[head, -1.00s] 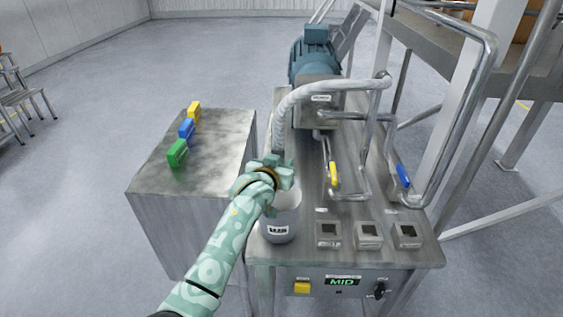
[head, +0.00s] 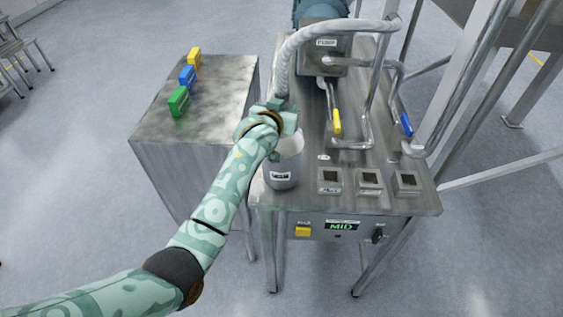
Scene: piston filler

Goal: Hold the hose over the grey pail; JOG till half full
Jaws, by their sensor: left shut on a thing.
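The grey pail (head: 281,174) stands upright at the left front of the steel machine table, with a small label on its front. My left gripper (head: 283,107) is shut on the pale ribbed hose (head: 285,65), near its lower end, above the pail. The hose arches up from there to the pipework behind. The hose's mouth and the level in the pail are hidden by my gripper and arm. On the front panel, a yellow button (head: 303,231) sits left of a green display (head: 341,226) reading MID, with a dark knob (head: 377,234) to the right. My right gripper is out of view.
A side bench (head: 150,130) at the left holds green (head: 179,101), blue (head: 187,77) and yellow (head: 194,57) blocks. The pump box (head: 325,58), yellow-handled valve (head: 337,121) and blue-handled valve (head: 406,124) stand behind several small square units (head: 369,182). Floor in front is clear.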

